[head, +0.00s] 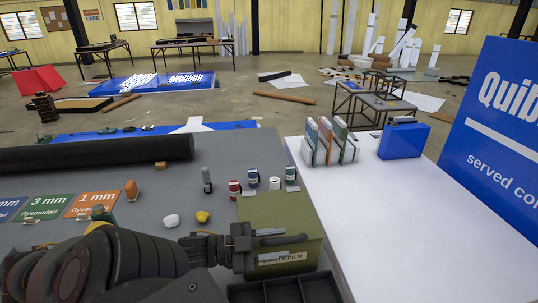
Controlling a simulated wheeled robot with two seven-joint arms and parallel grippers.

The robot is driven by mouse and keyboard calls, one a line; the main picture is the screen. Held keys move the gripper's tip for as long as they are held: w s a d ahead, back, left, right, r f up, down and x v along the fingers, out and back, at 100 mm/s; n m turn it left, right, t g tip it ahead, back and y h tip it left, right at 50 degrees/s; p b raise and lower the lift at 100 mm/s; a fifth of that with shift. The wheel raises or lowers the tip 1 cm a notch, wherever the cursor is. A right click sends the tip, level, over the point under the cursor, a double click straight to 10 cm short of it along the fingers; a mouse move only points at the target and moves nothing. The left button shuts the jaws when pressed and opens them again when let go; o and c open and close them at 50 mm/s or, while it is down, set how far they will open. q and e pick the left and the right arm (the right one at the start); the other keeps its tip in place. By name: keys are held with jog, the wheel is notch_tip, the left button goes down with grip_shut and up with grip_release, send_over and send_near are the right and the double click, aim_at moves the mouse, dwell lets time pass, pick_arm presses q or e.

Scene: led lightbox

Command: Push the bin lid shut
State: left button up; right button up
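An olive-green bin (311,256) with a pale label on its front stands at the lower middle in the head view. The label's visible part ends in "FILM". Its olive lid (278,208) lies across the top and looks down or nearly down; whether any gap remains cannot be told. A dark handle (285,239) lies at the lid's near edge. My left gripper (252,246) reaches in from the left to the bin's near-left corner, beside the handle. It overlaps the bin in view; contact and finger opening are unclear. My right gripper is out of view.
A dark divided tray (285,291) sits in front of the bin. Small bottles, a white lump (171,220) and a yellow lump (202,217) stand behind my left arm. A long black roll (95,153) lies at left. The white tabletop (415,220) at right is mostly clear.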

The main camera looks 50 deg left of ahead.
pick_arm(q)
jog(key=v, duration=1)
jog(key=shift+s+a+b, duration=0.2)
jog(key=shift+s+b, duration=0.1)
jog(key=x, duration=0.9)
jog(key=shift+w+r, duration=0.1)
jog(key=shift+r, duration=0.1)
jog(key=shift+p+x, duration=0.35)
jog(key=shift+x, duration=0.5)
jog(key=shift+d, duration=0.1)
